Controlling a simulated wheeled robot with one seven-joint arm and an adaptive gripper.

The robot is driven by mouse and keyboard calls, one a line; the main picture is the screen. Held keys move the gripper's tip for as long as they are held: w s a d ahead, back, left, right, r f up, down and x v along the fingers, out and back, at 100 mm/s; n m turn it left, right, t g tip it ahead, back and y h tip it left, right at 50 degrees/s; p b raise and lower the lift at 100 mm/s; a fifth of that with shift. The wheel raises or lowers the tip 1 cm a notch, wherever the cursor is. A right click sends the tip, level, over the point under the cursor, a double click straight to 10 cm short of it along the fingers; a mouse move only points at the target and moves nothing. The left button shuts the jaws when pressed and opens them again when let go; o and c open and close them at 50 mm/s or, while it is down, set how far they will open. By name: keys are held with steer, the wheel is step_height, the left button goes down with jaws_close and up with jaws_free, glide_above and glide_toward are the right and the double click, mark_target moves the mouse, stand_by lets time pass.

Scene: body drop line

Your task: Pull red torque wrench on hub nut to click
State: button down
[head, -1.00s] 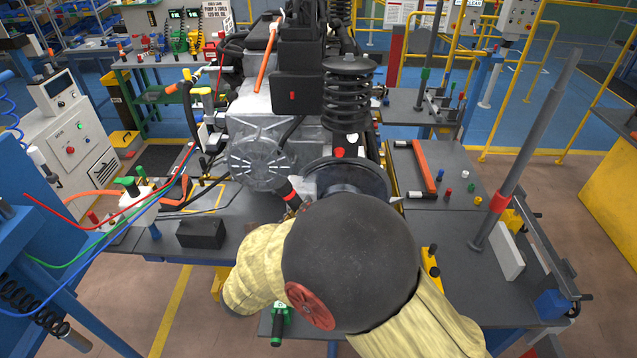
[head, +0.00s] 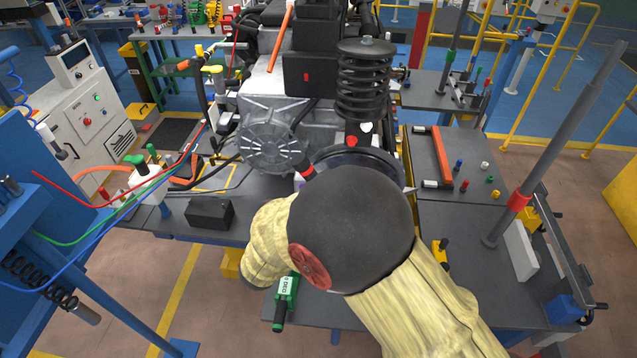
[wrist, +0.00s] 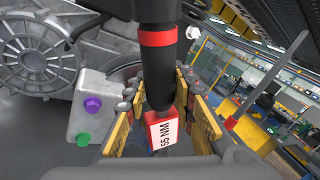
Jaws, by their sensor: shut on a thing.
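The red torque wrench has a black shaft, a red band and a red block marked "55 NM" (wrist: 165,132) in the wrist view. My gripper (wrist: 165,98) has its yellow-padded fingers on both sides of the black shaft just above that block, shut on it. In the head view only a short red-banded piece of the wrench (head: 306,172) shows beside the black hub disc (head: 350,158). My dark round arm joint and cream sleeves hide the gripper and most of the wrench there. The hub nut and the wrench's seat on it are hidden in both views.
A green tool with a white label (head: 287,292) lies at the bench's front edge, close to my arm. A black box (head: 210,213) sits at left.

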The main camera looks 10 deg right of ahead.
steer(key=shift+w+d, duration=0.3)
steer(key=shift+w, duration=0.6)
steer(key=shift+w+d, duration=0.25)
steer(key=shift+w, duration=0.6)
steer(key=shift+w+d, duration=0.3)
steer(key=shift+w, duration=0.6)
steer(key=shift+s+a+r+p, duration=0.1)
steer(key=shift+s+a+p, duration=0.05)
steer(key=shift+s+p, duration=0.25)
steer(key=shift+w, duration=0.25)
steer(key=shift+w+d, duration=0.2)
steer(key=shift+w, duration=0.15)
steer(key=shift+w+d, duration=0.15)
steer(key=shift+w, duration=0.2)
stand_by(0.3)
